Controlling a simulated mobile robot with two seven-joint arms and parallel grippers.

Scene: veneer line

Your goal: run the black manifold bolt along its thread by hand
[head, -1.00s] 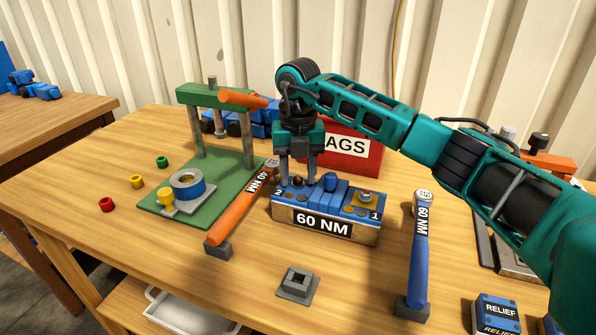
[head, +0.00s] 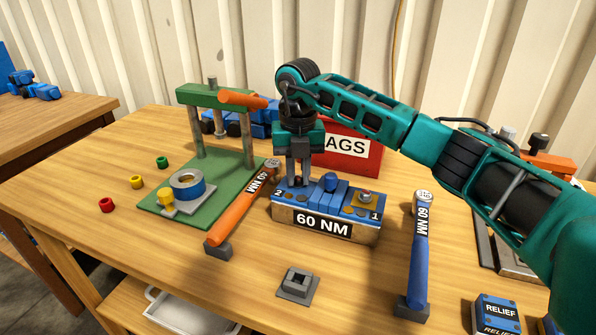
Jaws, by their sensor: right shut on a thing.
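The manifold (head: 322,229) is a blue-topped block labelled 60 NM, with a 2 at its left end and a 1 at its right end. My right gripper (head: 299,184) points straight down over the end marked 2. Its fingers are shut on the black manifold bolt (head: 298,181), of which only a small dark part shows between them. I cannot tell how deep the bolt sits in its hole. My left gripper is not in view.
An orange wrench (head: 236,218) stands left of the manifold and a blue wrench (head: 420,250) right of it. A green press (head: 214,98), a red box (head: 352,150) and a small grey socket block (head: 297,285) are nearby.

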